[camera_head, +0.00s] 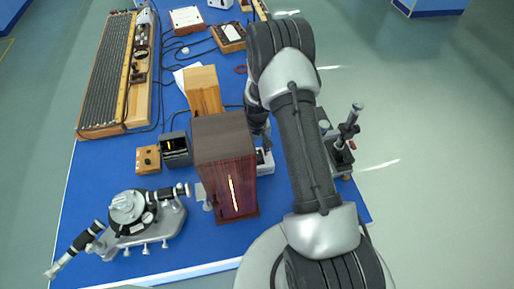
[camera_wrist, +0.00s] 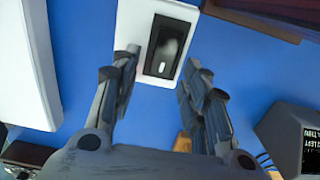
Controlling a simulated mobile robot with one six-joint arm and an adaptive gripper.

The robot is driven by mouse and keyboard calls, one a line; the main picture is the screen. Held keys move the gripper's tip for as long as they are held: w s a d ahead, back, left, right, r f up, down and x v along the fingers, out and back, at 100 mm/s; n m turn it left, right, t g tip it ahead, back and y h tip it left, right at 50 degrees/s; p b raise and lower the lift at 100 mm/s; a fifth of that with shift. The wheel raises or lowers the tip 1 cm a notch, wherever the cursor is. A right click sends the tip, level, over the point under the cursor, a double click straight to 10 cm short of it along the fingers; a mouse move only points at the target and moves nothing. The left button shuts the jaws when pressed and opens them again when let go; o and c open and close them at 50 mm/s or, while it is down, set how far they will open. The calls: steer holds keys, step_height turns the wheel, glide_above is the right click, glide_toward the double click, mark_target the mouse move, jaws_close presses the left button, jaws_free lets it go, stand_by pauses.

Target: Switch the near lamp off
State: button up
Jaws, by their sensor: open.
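The near lamp is a tall dark-red wooden housing (camera_head: 227,173) on the blue bench, with a bright lit slit in its front. A white switch box (camera_head: 265,161) sits just right of its base, partly hidden by my arm. In the wrist view, the switch box (camera_wrist: 133,25) carries a black rocker (camera_wrist: 166,47) with a white mark. My gripper (camera_wrist: 161,70) is open and empty, its two fingers apart on either side of the switch box's near end in this view. In the head view the fingers are mostly hidden by my arm.
A spectrometer (camera_head: 130,212) stands at front left. A small dark box with a lit slit (camera_head: 176,148) and a wooden block (camera_head: 148,159) stand left of the lamp. A lighter wooden housing (camera_head: 203,90) is behind. Another instrument (camera_head: 340,150) stands right of my arm.

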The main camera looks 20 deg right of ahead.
steer(key=shift+c, duration=0.2)
jaws_close()
stand_by(0.3)
steer(key=shift+s+t+b, duration=0.25)
steer(key=shift+t+b, duration=0.55)
steer(key=shift+s+t+h+b, duration=0.1)
steer(key=shift+t+h+b, duration=0.2)
steer(key=shift+t+b, duration=0.55)
steer(key=shift+s+a+r+b, duration=0.1)
steer(key=shift+r+b, duration=0.1)
steer(key=shift+b, duration=0.4)
steer(key=shift+r, duration=0.1)
